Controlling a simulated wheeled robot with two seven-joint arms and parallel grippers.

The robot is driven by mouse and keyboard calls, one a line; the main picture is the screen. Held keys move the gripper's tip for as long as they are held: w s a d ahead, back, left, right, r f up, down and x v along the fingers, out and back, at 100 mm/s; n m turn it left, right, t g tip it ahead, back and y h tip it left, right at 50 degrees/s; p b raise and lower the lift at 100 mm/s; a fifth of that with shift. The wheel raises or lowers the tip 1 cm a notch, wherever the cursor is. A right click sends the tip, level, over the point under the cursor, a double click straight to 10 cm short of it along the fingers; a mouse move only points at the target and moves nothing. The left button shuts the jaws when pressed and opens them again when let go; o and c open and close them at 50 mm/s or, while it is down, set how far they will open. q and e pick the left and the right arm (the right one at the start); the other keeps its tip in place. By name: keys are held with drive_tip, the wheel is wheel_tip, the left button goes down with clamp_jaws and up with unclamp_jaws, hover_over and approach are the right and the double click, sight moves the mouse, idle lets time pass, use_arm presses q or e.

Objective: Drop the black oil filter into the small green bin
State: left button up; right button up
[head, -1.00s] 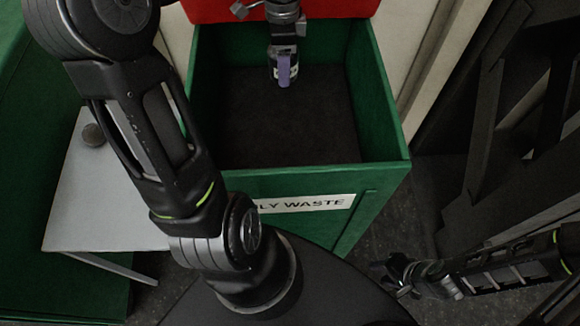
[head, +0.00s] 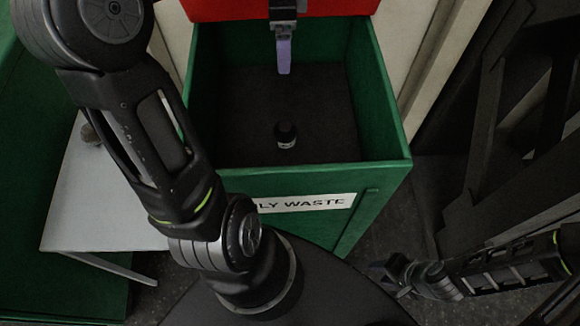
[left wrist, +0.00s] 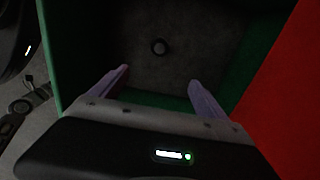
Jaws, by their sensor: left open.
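The black oil filter (head: 286,135) is inside the green bin (head: 290,178), below my left gripper and apart from it. Whether it is still falling or rests on the bin's floor I cannot tell.
The bin's front bears an "OILY WASTE" label, partly hidden by my arm. Its red lid (head: 225,8) stands at the back. A pale table (head: 95,205) with a small dark round object (head: 90,133) is at the left. Dark beams (head: 500,130) stand at the right.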

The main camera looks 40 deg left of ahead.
use_arm(q)
wheel_tip(320, 180, up, 3)
idle(1.0)
